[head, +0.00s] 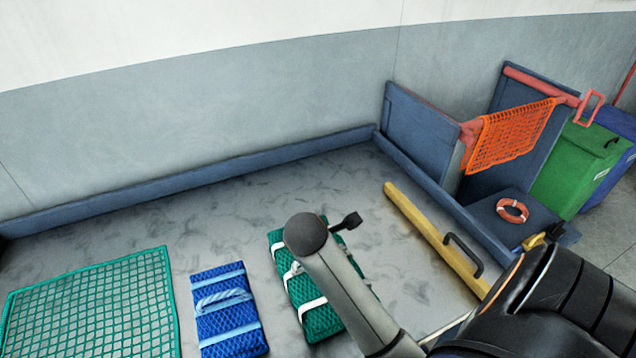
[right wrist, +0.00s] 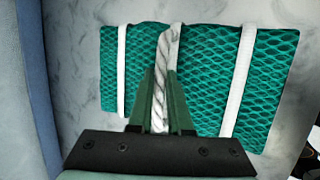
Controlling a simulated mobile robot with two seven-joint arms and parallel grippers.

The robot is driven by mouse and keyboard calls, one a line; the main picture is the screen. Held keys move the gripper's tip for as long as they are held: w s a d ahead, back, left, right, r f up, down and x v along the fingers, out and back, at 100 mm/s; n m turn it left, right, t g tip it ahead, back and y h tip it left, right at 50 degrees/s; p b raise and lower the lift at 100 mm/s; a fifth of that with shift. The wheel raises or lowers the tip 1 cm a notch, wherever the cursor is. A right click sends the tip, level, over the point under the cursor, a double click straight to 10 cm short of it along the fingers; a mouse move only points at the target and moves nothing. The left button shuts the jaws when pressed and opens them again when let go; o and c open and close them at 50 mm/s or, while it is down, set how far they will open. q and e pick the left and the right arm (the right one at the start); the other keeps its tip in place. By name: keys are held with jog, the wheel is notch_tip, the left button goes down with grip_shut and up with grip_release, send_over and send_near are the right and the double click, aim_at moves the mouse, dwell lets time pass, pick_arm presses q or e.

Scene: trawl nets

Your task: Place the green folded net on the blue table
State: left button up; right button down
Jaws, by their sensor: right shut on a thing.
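The green folded net (head: 322,318) lies on the grey surface in the lower middle of the head view, bound with white straps and partly hidden by my right arm. In the right wrist view the green folded net (right wrist: 210,75) fills the upper middle. My right gripper (right wrist: 160,100) is shut on its white rope handle (right wrist: 165,55). I cannot tell whether the net is lifted at all. My right gripper is hidden in the head view. A dark blue flat top (head: 545,230) stands at the right; I cannot tell whether it is the blue table. My left gripper is out of view.
A blue folded net (head: 228,318) lies left of the green one, and a spread green net (head: 95,310) farther left. A yellow beam (head: 432,235) and blue edge board (head: 440,200) lie to the right. An orange ring (head: 512,210) rests on the blue top. An orange net (head: 510,135) hangs behind.

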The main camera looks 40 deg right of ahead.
jog(key=shift+r, duration=0.1)
jog(key=c, duration=1.2)
grip_release()
jog(key=o, duration=0.4)
jog(key=shift+s, duration=0.1)
jog(key=shift+c, duration=0.2)
